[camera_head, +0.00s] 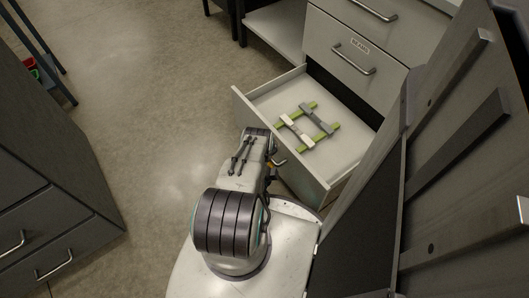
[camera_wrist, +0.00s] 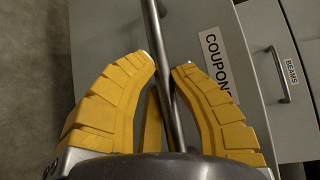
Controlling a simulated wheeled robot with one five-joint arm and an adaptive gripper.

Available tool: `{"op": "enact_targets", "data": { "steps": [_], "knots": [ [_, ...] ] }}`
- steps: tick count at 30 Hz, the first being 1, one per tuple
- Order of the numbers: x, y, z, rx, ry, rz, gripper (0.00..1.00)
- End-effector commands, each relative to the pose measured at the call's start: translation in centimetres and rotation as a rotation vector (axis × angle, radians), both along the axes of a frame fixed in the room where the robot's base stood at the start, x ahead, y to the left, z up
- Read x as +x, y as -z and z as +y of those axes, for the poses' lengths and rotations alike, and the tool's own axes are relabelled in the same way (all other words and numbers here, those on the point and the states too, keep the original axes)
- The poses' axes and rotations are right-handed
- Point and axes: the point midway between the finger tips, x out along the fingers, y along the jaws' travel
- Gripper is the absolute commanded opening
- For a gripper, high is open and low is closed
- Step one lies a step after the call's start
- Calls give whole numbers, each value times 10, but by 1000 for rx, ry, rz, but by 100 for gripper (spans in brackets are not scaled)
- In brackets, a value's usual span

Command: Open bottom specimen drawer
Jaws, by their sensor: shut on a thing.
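The bottom specimen drawer (camera_head: 348,152) stands pulled out from the cabinet in the head view. A square frame of green strips and grey and white bars (camera_head: 320,118) lies inside it. In the wrist view the drawer front (camera_wrist: 195,22) carries a white label reading "COUPON", with the rest hidden. My gripper (camera_wrist: 167,68) has its yellow fingers closed around the drawer's metal bar handle (camera_wrist: 157,28). In the head view my arm reaches the drawer's front, and the fingers are mostly hidden behind my wrist.
A shut drawer labelled "BEAMS" (camera_head: 360,68) is above the open one. A dark panelled structure (camera_head: 440,150) stands close on the right. A grey cabinet (camera_head: 45,190) with handles stands on the left. Bare floor (camera_head: 150,90) lies between.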

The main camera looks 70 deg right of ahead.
Motion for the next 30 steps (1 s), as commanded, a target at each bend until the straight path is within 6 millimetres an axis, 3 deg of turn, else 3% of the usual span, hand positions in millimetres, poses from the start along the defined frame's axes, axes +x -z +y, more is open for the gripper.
{"op": "enact_targets", "data": {
  "steps": [2, 3, 12, 30],
  "knots": [
    [1, 4, 2, 13, -2, 2, 0],
    [1, 4, 2, 13, -2, 2, 22],
    [0, 2, 1, 7, -1, 1, 48],
    [0, 1, 0, 3, 1, 1, 50]
  ]
}}
